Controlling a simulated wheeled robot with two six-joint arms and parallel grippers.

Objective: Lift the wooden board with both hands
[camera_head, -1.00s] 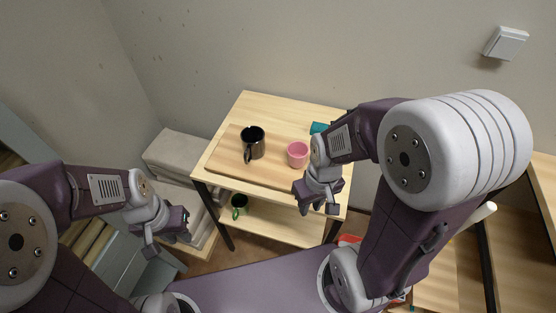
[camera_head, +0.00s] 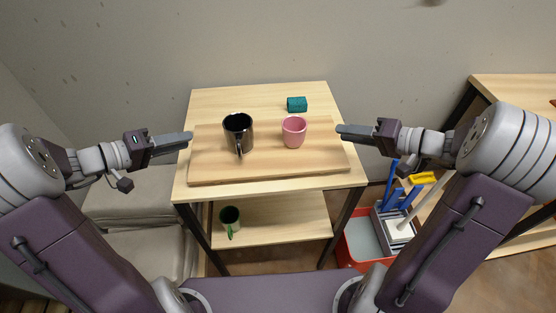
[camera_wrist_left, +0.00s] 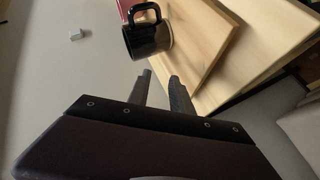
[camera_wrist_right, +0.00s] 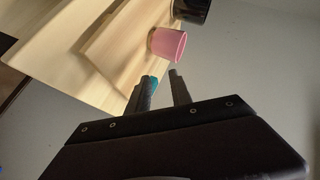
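The wooden board (camera_head: 270,165) lies flat on the top of a light wood table, with a black mug (camera_head: 238,132) and a pink cup (camera_head: 294,131) standing on it. My left gripper (camera_head: 190,137) is at the board's left edge, and my right gripper (camera_head: 339,130) is at its right edge. In the left wrist view, the fingers (camera_wrist_left: 161,74) are apart and empty, with the board (camera_wrist_left: 205,55) beyond them. In the right wrist view, the fingers (camera_wrist_right: 161,75) are also apart, near the board (camera_wrist_right: 120,45). I cannot tell whether either gripper touches the board.
A teal block (camera_head: 297,104) sits on the table (camera_head: 225,98) behind the board. A green mug (camera_head: 230,221) stands on the lower shelf (camera_head: 280,222). A red bin (camera_head: 352,252) with tools is at the right, grey padded blocks (camera_head: 140,215) at the left. A wall is behind.

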